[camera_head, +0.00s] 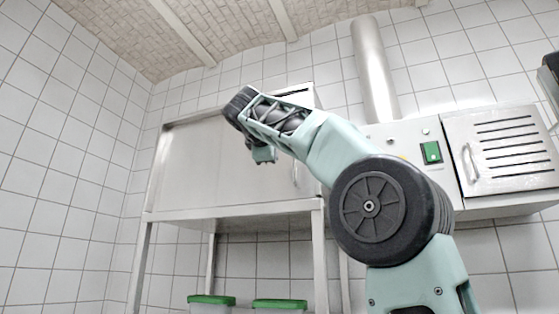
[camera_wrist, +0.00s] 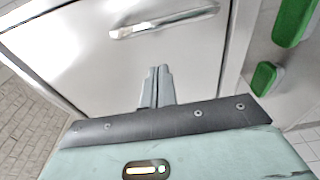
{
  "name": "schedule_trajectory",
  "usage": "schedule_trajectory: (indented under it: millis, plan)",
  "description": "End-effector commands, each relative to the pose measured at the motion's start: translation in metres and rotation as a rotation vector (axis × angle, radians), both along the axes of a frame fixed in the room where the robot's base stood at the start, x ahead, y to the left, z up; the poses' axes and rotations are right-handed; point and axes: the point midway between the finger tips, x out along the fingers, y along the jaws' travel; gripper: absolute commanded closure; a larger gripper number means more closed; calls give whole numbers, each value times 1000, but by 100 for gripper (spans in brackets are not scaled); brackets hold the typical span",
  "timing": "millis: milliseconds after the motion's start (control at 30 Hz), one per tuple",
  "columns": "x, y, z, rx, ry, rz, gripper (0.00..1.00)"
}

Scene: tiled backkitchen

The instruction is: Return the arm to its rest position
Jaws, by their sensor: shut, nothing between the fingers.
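My arm is raised in the head view, in front of the wall units, and bends at a high joint at its far end. My gripper (camera_wrist: 156,88) shows in the wrist view with its two grey fingers together and nothing between them. The fingers point toward a pale metal door (camera_wrist: 75,55) with a bar handle (camera_wrist: 160,24). They appear apart from it, but the gap is hard to judge. In the head view the fingers cannot be made out behind the arm.
A metal cabinet (camera_head: 215,170) on legs stands behind my arm. Green-lidded containers (camera_head: 211,300) sit below it. A control box with a green switch (camera_head: 431,152) and a slatted door (camera_head: 510,150) are at the right. Open tiled wall (camera_head: 65,170) lies at the left.

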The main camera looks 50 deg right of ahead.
Motion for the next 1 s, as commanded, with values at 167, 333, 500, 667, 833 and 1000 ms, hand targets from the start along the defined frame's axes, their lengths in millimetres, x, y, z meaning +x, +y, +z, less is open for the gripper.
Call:
schedule_trajectory:
  millis: [167, 333, 500, 667, 833, 1000]
  plan:
    - [-14, 33, -5, 0, 1, 6, 100]
    - [-24, 50, -3, 0, 2, 5, 100]
    - [-28, 56, -2, -1, 3, 2, 100]
    - [-28, 56, -1, 0, 4, 2, 100]
    - [-10, 66, -18, 20, 31, 52, 100]
    - [46, 110, -85, 116, 127, 236, 100]
